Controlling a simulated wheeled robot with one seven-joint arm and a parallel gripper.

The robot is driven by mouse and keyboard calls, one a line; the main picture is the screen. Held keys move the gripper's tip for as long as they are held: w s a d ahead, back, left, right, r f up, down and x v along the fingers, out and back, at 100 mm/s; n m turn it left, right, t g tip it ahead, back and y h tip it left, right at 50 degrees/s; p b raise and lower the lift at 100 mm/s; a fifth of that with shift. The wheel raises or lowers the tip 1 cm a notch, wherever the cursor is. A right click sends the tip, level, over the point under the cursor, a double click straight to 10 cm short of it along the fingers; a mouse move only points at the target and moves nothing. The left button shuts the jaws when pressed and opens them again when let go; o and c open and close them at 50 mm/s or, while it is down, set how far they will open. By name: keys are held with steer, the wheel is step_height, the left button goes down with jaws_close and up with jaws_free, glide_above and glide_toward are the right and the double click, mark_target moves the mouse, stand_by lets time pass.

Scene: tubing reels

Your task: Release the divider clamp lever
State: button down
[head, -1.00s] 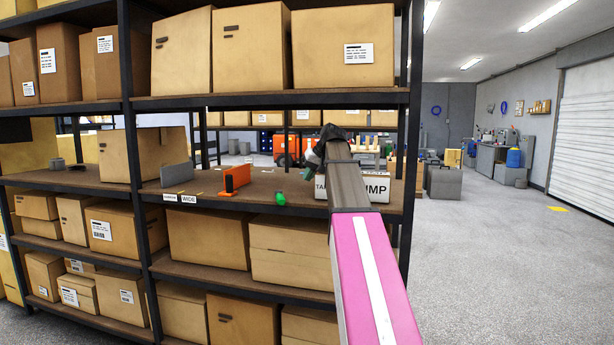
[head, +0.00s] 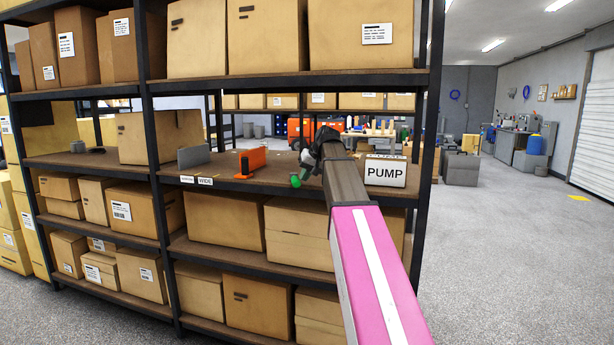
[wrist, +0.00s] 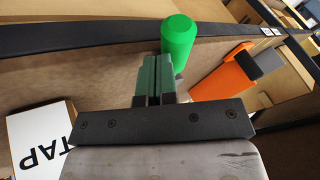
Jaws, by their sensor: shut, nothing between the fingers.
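A green cylindrical knob (head: 295,181) shows at the front edge of the middle shelf. The wrist view shows it large, its rounded end toward the shelf's front edge (wrist: 178,42). To its left in the head view stands an orange divider (head: 252,161); in the wrist view the divider (wrist: 222,77) lies right of the knob, with a dark block at its end (wrist: 268,62). My gripper (head: 308,168) is just right of the knob in the head view. In the wrist view its green fingers (wrist: 152,62) are together and empty, close beside the knob; contact is unclear.
A grey divider (head: 194,156) stands farther left above a "WIDE" label (head: 205,181). A white box marked "PUMP" (head: 385,171) is right of my arm; its "TAP" face (wrist: 38,138) shows in the wrist view. A shelf with boxes is above. Open floor lies right.

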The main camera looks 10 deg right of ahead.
mark_target(294, 180)
steer(key=shift+a, duration=0.1)
steer(key=shift+s+a+m+t+h, duration=0.25)
steer(key=shift+a+m+t+h, duration=0.2)
steer(key=shift+a+m, duration=0.5)
steer(key=a+m+h, duration=0.1)
steer(key=a+m, duration=0.1)
steer(key=shift+m+t, duration=0.25)
steer(key=shift+m, duration=0.1)
steer(key=shift+w+a+m+t+h, duration=0.1)
steer(key=shift+w+a+m+h, duration=0.25)
steer(key=shift+a+m, duration=0.3)
steer(key=shift+w+a+m+t+h, duration=0.1)
steer(key=shift+w+a+m+h, duration=0.1)
steer(key=shift+a+m+h, duration=0.4)
steer(key=shift+w+a+m+t+h, duration=0.1)
steer(key=shift+w+a+m+h, duration=0.15)
steer(key=shift+a+m, duration=0.4)
steer(key=shift+w+a, duration=0.1)
steer(key=shift+a, duration=0.1)
